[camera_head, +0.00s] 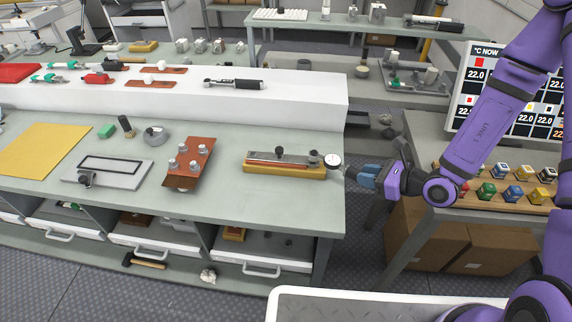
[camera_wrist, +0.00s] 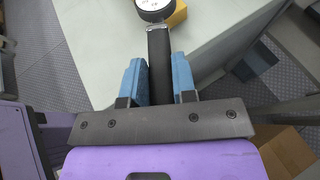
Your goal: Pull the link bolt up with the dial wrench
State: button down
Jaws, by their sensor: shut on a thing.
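My gripper (camera_head: 368,180) is just off the right edge of the workbench, shut on the black handle of the dial wrench (camera_head: 333,160). In the wrist view the handle (camera_wrist: 160,65) lies between my blue fingers (camera_wrist: 156,85), and the round white dial (camera_wrist: 152,5) is cut by the top edge. In the head view the dial is at the right end of a metal bar fixture (camera_head: 262,158) on a yellow base. A dark round bolt-like part (camera_head: 313,157) sits beside the dial. I cannot tell whether the wrench head is seated on it. A dark knob (camera_head: 279,151) stands mid-fixture.
A brown plate with metal posts (camera_head: 187,165) and a grey framed plate (camera_head: 108,168) lie to the left. Another wrench (camera_head: 233,83) lies on the white raised shelf (camera_head: 310,92). A rack of coloured blocks (camera_head: 500,188) stands at right. The bench front beside the fixture is clear.

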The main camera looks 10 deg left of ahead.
jog(key=shift+s+a+r, duration=0.1)
jog(key=shift+s+a, duration=0.2)
jog(key=shift+r, duration=0.1)
jog(key=shift+r, duration=0.65)
jog(key=shift+d, duration=0.1)
jog(key=w+n+g, duration=1.1)
jog(key=w+g, duration=0.2)
jog(key=w, duration=0.3)
jog(key=shift+w+d+n, duration=0.25)
jog(key=shift+d+n, duration=0.05)
jog(key=shift+d, duration=0.05)
jog(key=shift+f, duration=0.8)
dwell(3.1)
